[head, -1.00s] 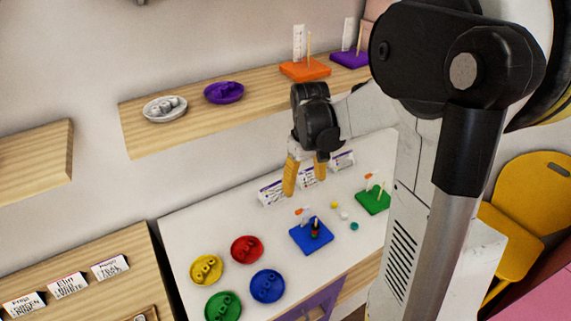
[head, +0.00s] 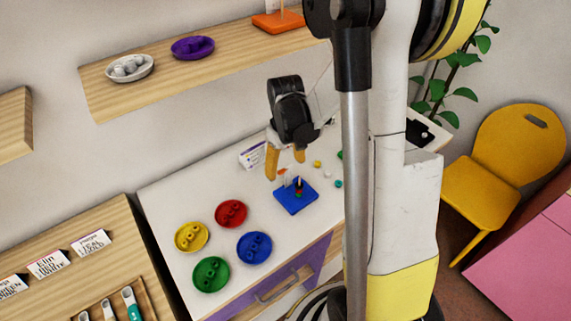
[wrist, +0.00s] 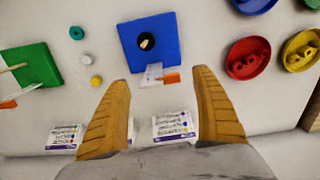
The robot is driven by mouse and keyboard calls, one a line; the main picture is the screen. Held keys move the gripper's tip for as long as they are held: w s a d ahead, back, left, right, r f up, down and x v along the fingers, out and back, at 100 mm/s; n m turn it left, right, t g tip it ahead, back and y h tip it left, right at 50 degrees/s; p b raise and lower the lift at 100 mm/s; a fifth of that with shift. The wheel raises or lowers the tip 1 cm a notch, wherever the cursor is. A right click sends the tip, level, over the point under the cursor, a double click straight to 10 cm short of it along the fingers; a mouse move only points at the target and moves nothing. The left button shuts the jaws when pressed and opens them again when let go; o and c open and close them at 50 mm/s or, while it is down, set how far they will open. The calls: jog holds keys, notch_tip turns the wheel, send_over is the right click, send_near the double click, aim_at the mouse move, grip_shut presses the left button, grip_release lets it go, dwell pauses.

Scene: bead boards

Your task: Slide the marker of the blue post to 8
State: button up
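The blue post is a blue square base (head: 296,203) on the white table, with an upright peg carrying dark, red and green beads (head: 299,189). In the wrist view the blue base (wrist: 165,55) is at the top centre, with the peg seen nearly end-on. A white scale strip stands at its edge, with an orange marker (wrist: 172,78) on it; the marker also shows in the head view (head: 283,172). My gripper (wrist: 165,78) is open and empty, its yellow fingers either side of the marker in the picture and apart from it. The scale's numbers are not readable.
A green board (wrist: 34,68) with its own orange marker lies to the left in the wrist view. Loose beads (wrist: 96,81) lie between the boards. Red (head: 231,213), yellow, green and blue bead dishes stand nearby. White cards (wrist: 172,126) stand near the wall.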

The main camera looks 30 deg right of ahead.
jog(key=c, duration=1.2)
jog(key=shift+o, duration=0.2)
jog(key=shift+f, duration=0.15)
jog(key=shift+f+b, duration=0.3)
jog(key=shift+b, duration=0.2)
jog(key=o, duration=1.1)
jog(key=shift+o, duration=0.2)
notch_tip(320, 180, up, 12)
